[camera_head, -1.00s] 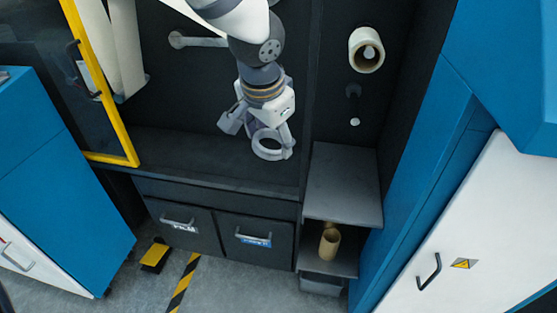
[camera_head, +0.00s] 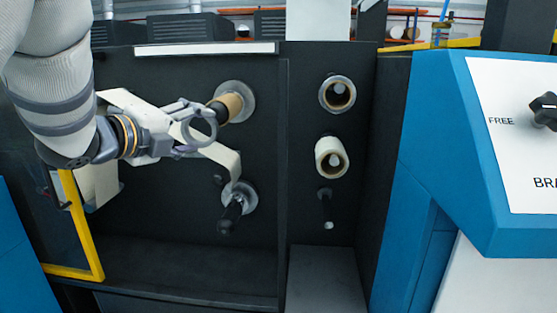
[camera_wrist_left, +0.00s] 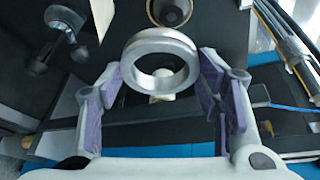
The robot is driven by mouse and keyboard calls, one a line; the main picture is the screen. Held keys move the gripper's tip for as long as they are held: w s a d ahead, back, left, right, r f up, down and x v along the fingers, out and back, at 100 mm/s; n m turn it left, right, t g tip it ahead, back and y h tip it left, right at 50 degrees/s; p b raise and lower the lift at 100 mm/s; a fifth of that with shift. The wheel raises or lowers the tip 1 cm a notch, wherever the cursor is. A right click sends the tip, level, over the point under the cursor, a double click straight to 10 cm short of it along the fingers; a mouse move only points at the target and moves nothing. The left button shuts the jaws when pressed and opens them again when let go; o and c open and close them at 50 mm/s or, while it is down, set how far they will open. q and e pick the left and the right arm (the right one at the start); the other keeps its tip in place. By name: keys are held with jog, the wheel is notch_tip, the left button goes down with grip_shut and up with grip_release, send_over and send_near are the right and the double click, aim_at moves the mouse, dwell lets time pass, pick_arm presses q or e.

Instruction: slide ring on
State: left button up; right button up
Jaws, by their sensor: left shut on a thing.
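My left gripper (camera_head: 194,132) is shut on a grey metal ring (camera_head: 213,126), held up in front of the dark machine panel. In the left wrist view the ring (camera_wrist_left: 160,35) sits between the two fingers, its opening facing the camera. In the head view the ring is in front of and left of an upper spindle with a brown core (camera_head: 234,105). It is above a lower black shaft (camera_head: 236,207) with a pale flange. I cannot tell the gap in depth from the ring to either. My right gripper is not in view.
A pale web strip (camera_head: 222,157) runs close behind the gripper to the lower shaft. On the right panel are an upper roll (camera_head: 328,105), a white roll (camera_head: 323,166) and a short dark peg (camera_head: 326,205). A yellow-framed door (camera_head: 88,235) stands open at left.

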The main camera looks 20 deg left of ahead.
pick_arm(q)
jog(key=w+a+b, duration=0.1)
jog(key=w+a, duration=0.1)
jog(key=w, duration=0.5)
jog(key=shift+w+r+m+h+b, duration=0.2)
jog(key=shift+w+m+h+b, duration=0.1)
jog(key=shift+w+b, duration=0.1)
jog(key=shift+w+a+r+b, duration=0.15)
jog(key=shift+w+b, duration=0.15)
jog(key=shift+w, duration=0.35)
jog(key=shift+w+a+f+b, duration=0.1)
jog(key=shift+w+b, duration=0.15)
jog(key=shift+w, duration=0.35)
jog(key=shift+c, duration=0.5)
jog(key=shift+r, duration=0.25)
jog(key=shift+c, duration=0.7)
jog(key=shift+s+r, duration=0.3)
jog(key=shift+c, duration=0.7)
jog(key=shift+f+p, duration=0.2)
jog(key=shift+p, duration=0.1)
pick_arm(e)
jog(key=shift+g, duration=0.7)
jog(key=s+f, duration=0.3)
pick_arm(q)
jog(key=o, duration=1.6)
